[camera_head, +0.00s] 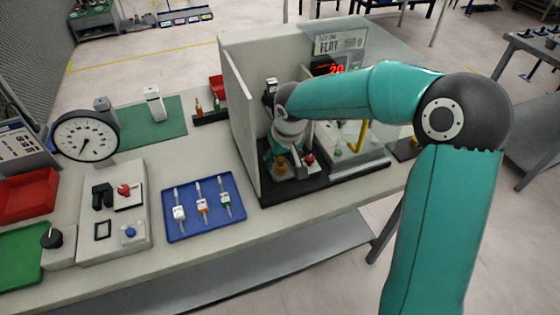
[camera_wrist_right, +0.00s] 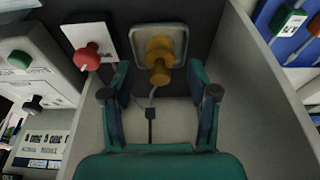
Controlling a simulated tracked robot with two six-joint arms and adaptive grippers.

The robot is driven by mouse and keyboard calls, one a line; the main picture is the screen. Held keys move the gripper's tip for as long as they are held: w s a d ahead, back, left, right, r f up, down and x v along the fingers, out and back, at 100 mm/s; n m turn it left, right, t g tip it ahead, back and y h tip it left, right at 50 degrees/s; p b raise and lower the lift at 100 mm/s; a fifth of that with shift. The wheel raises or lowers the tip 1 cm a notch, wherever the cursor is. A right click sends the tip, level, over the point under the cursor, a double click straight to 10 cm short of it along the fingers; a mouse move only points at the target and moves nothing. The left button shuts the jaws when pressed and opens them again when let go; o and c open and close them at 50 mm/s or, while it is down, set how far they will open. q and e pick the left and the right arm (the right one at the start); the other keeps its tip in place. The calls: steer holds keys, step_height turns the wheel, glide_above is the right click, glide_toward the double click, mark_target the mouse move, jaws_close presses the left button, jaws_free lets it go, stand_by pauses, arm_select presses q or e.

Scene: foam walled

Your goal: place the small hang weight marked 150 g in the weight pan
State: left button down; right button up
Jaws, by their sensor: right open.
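A brass-coloured knobbed piece (camera_wrist_right: 160,60), which looks like a small weight, shows in the right wrist view. It is on a pale square dish with a raised rim (camera_wrist_right: 181,35), which may be the weight pan. No 150 g mark on the piece can be read. In the head view the brass piece (camera_head: 281,166) is low inside the walled booth. My right gripper (camera_wrist_right: 160,98) is open, its fingers apart on either side of the line to the piece, with nothing between the tips. In the head view it is partly hidden by its wrist. My left gripper is not in view.
A red knob (camera_wrist_right: 88,57) on a white plate is close beside the dish. Pale booth walls (camera_head: 240,125) rise near my right arm. A sign (camera_head: 340,40) and red display (camera_head: 327,68) stand behind. A blue tray (camera_head: 205,229) lies outside, left.

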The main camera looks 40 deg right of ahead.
steer(key=v, duration=1)
steer(key=shift+r, duration=0.25)
steer(key=shift+s, duration=0.1)
